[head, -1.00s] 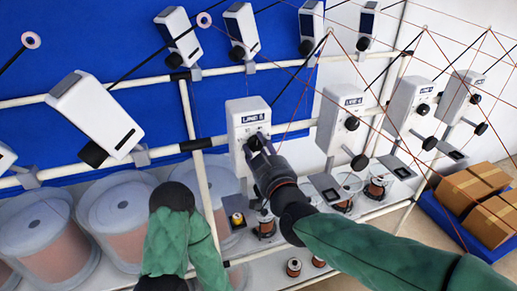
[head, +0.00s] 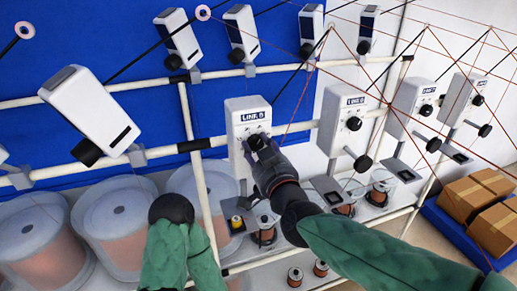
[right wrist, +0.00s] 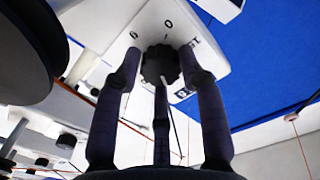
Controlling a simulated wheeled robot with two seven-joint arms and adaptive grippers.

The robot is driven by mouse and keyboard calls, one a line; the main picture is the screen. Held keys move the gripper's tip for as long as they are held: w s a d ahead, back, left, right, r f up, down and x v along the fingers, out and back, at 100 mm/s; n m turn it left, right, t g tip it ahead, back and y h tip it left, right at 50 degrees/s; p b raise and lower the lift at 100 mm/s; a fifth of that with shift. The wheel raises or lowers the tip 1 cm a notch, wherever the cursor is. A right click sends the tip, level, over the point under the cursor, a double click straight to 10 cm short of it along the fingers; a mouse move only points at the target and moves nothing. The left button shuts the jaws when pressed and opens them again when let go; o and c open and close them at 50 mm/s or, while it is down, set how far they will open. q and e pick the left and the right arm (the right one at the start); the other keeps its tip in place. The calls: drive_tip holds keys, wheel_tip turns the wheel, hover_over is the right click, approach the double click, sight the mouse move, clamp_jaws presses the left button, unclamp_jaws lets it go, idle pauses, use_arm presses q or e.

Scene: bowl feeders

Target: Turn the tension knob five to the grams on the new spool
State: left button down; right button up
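The white tensioner box labelled LINE 5 (head: 245,116) hangs on the rail in the middle of the head view. My right gripper (head: 254,143) is at its front and hides most of its knob there. In the right wrist view the dark round tension knob (right wrist: 160,66) lies between the fingertips of my right gripper (right wrist: 160,72), which meet its edges. Digits are printed on the white face around the knob. A small spool with yellow (head: 237,223) sits on a grey plate below the box; any grams marking is too small to read.
More tensioner boxes stand along the rail, one on the right (head: 343,118) and one on the left (head: 90,115). Copper spools (head: 345,206) and large covered drums (head: 120,225) stand below. Thin wires cross the upper right. Cardboard boxes (head: 470,195) lie on a blue pallet.

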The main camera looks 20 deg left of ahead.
drive_tip(key=shift+o, duration=1.2)
drive_tip(key=shift+f, duration=0.2)
drive_tip(key=shift+r, duration=0.15)
drive_tip(key=v, duration=1.2)
